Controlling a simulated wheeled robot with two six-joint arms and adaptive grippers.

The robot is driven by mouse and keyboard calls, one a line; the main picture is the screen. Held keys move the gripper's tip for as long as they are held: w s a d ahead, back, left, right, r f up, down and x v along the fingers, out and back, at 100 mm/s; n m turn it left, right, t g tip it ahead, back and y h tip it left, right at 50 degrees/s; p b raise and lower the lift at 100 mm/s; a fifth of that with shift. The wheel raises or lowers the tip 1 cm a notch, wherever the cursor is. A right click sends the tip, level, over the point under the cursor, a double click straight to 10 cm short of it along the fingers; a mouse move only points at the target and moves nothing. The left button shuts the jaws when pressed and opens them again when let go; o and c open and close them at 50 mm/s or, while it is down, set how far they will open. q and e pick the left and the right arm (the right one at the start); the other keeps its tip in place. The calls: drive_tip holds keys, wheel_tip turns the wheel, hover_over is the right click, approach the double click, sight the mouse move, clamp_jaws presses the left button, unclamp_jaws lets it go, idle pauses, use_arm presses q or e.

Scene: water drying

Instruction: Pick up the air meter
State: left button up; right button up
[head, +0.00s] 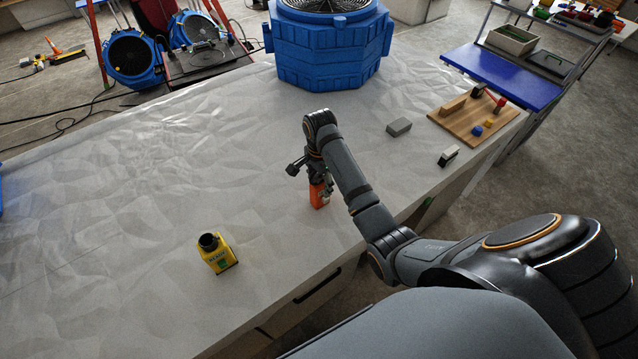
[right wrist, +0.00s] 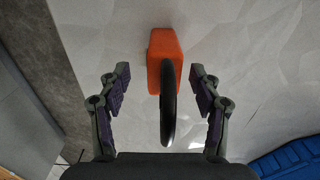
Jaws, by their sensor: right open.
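An orange handheld device with a black ring or loop, which looks like the air meter (head: 319,196), stands on the pale table in the head view. My right gripper (head: 312,175) is over it, hiding its upper part. In the right wrist view, the orange body (right wrist: 163,50) and black ring sit between the two spread fingers of my right gripper (right wrist: 161,74). A gap shows on both sides, so the fingers do not touch it. My left gripper is not in view.
A yellow device with a black top (head: 217,253) stands on the table at left. A large blue fan (head: 328,45) stands at the back. A grey block (head: 398,127), a small black-and-white item (head: 448,156) and a wooden board (head: 455,128) are at right.

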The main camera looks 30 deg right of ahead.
sight(320, 182)
drive_tip(key=shift+w+d+f, duration=0.2)
drive_tip(key=shift+w+f, duration=0.1)
drive_tip(key=shift+f, duration=0.3)
drive_tip(key=shift+w+d+f, duration=0.2)
drive_tip(key=shift+w+f, duration=0.05)
drive_tip(key=shift+f, duration=0.35)
drive_tip(key=shift+w, duration=0.15)
drive_tip(key=shift+s+a+r, duration=0.2)
drive_tip(key=shift+s+r, duration=0.05)
drive_tip(key=shift+s, duration=0.15)
drive_tip(key=shift+c, duration=1)
drive_tip(key=shift+s+a+r, duration=0.15)
drive_tip(key=shift+s, duration=0.05)
drive_tip(key=c, duration=0.5)
drive_tip(key=shift+w+f, duration=0.15)
drive_tip(key=shift+f, duration=0.05)
drive_tip(key=c, duration=0.5)
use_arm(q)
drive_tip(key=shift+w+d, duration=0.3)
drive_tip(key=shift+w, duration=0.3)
use_arm(e)
drive_tip(key=shift+c, duration=0.6)
